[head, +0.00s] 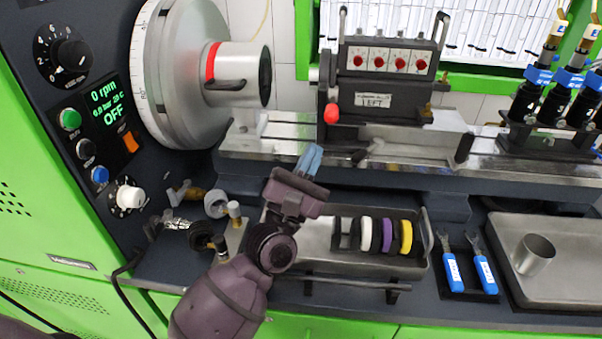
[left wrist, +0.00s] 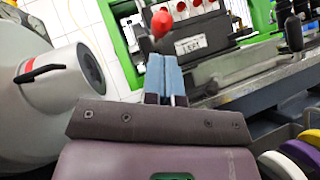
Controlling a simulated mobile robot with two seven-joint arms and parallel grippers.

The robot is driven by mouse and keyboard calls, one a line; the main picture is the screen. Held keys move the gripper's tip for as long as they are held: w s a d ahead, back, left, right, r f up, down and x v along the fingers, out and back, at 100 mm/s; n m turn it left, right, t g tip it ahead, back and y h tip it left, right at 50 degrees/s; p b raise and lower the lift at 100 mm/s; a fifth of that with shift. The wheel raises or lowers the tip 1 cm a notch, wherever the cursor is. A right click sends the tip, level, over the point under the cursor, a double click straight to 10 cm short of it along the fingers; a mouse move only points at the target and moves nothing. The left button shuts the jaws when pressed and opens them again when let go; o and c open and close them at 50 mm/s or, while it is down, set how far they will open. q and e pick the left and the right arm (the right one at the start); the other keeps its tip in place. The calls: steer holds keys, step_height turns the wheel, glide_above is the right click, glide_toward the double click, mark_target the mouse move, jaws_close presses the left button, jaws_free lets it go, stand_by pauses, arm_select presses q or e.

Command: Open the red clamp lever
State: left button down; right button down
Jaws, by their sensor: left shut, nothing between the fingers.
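The red knob of the clamp lever (head: 331,113) shows at the lower left of a dark block labelled LEFT (head: 380,85), which stands on the metal rail. In the left wrist view the red knob (left wrist: 161,22) appears just beyond the fingertips. My left gripper (head: 310,155) has blue fingers, shut together with nothing between them. It is in front of the rail, below and left of the red knob, and apart from it in the head view. The left wrist view also shows the closed fingers (left wrist: 164,75). My right gripper is not in view.
A silver cylinder with a red ring (head: 238,75) projects at the left. A tray with colored rings (head: 318,248) lies below my gripper. Blue-handled tools (head: 468,272) and a metal cup (head: 534,255) are at the right. Black and blue fittings (head: 540,95) stand on the rail's right.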

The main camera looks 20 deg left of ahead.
mark_target(332, 105)
arm_select(q)
steer(key=x, duration=0.4)
steer(key=shift+s+r+p, duration=0.1)
steer(key=shift+p, duration=0.2)
